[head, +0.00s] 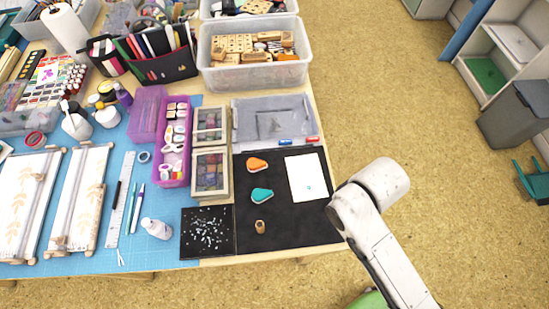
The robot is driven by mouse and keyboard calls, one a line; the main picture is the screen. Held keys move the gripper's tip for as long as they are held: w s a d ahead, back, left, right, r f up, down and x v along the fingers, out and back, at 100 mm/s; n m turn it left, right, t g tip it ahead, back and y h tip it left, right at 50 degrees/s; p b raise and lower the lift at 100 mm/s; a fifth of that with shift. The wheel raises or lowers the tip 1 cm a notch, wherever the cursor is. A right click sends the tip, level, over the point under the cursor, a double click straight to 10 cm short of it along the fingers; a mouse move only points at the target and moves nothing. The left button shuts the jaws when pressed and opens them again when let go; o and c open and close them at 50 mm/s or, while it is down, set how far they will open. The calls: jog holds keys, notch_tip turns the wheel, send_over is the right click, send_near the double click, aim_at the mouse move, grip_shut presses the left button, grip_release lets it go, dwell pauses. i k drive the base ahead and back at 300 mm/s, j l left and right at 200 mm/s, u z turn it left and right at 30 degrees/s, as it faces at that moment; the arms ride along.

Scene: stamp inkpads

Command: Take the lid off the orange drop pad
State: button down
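The orange drop pad (257,164) is a small drop shape lying on the black mat (290,226), near its upper left part. Its top looks orange all over; at this size I cannot tell where lid and base meet. A teal drop pad (262,195) with a pale edge lies just below it on the same mat. My white arm reaches in from the lower right, to the right of the mat and apart from both pads. My gripper's fingers do not show.
A white card (305,177) lies right of the pads, and a small wooden stamp (260,227) stands below them. Wooden boxes (210,172) stand left of the mat, a clear tray (273,120) behind it. The mat's lower right is bare.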

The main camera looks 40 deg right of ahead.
aim_at(253, 164)
jog(key=j+z, duration=0.45)
jog(key=j, duration=1.7)
